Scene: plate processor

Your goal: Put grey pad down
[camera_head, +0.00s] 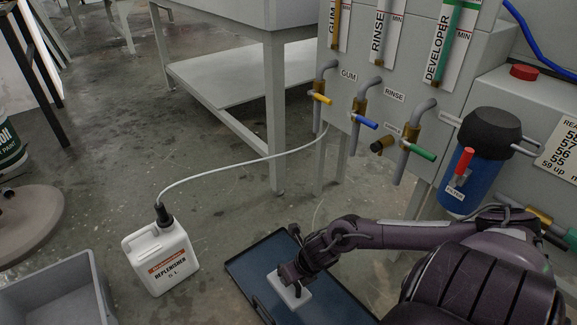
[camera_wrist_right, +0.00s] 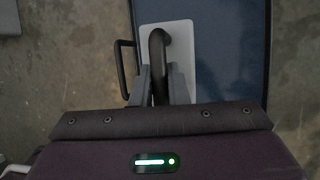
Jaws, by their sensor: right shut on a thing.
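The grey pad (camera_head: 299,297) is a pale flat rectangle with a black handle. My right gripper (camera_head: 291,274) is shut on the handle, reaching down from the right. In the right wrist view the fingers (camera_wrist_right: 161,85) close on both sides of the curved black handle (camera_wrist_right: 158,45), and the pad's plate (camera_wrist_right: 183,40) shows beneath. The pad is over the left part of a dark blue tray (camera_head: 338,296) on the floor. I cannot tell whether it touches the tray. My left gripper is not in view.
The tray's black side handle (camera_wrist_right: 123,65) is close to the pad's left. A white replenisher jug (camera_head: 162,258) with a hose stands left of the tray, and a grey bin (camera_head: 62,289) is at lower left. The machine with coloured taps (camera_head: 366,122) rises behind. Floor between is clear.

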